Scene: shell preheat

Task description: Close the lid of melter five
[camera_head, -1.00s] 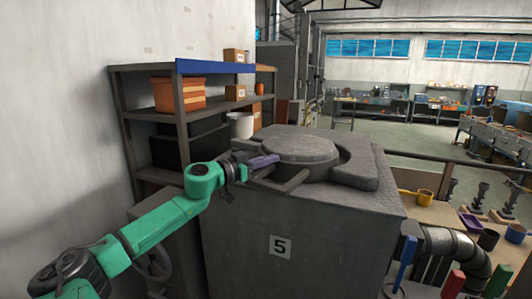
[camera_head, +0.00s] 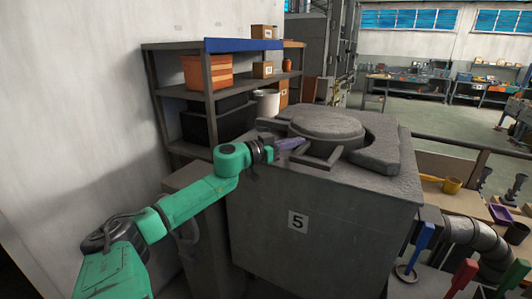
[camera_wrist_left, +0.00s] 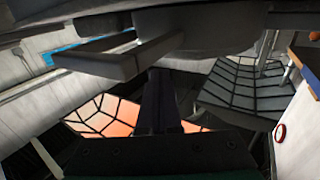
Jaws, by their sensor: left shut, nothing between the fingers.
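Melter five (camera_head: 298,222) is a grey block marked "5". Its round grey lid (camera_head: 327,123) lies about flat on top, beside a thick curved grey piece (camera_head: 378,150) on the right. A bar-like handle (camera_head: 318,161) sticks out from the lid's front. My left gripper (camera_head: 300,142) is shut and empty at the lid's front left edge, by the handle. In the left wrist view the handle (camera_wrist_left: 115,62) passes above the shut fingers (camera_wrist_left: 160,100); I cannot tell whether they touch it. My right gripper is not in view.
A shelf (camera_head: 225,46) with an orange bin (camera_head: 207,72), boxes and a white bucket (camera_head: 266,102) stands behind left, by the wall.

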